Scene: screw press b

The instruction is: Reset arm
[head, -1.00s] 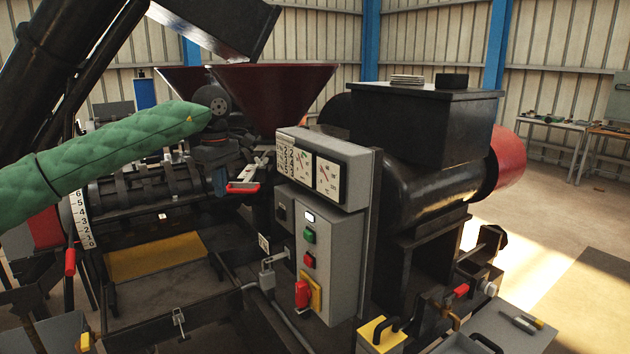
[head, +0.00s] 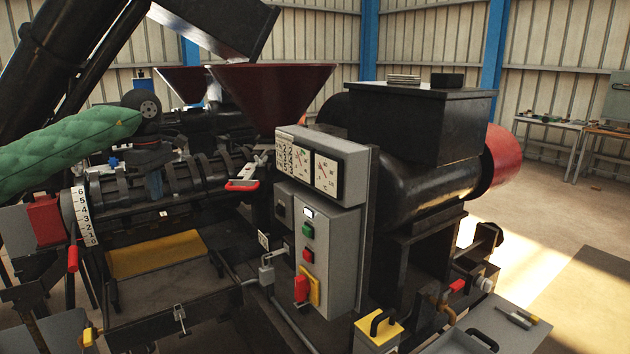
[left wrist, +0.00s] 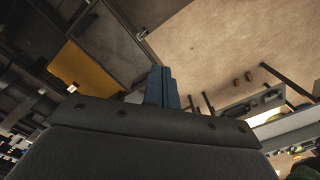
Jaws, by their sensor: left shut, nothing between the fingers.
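My left arm, in a green quilted sleeve, comes in from the left in the head view. My left gripper (head: 156,184) points down in front of the black ribbed press barrel (head: 205,180). Its blue fingers are together with nothing between them. The left wrist view also shows the closed fingers (left wrist: 163,88), with open floor beyond them. My right gripper is in neither view.
The grey control box (head: 330,240) stands right of my left gripper. A red-handled lever (head: 242,185) sits between them. A dark red hopper (head: 270,90) rises behind. A yellow panel (head: 155,254) lies below the barrel. A numbered scale (head: 82,215) is at left.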

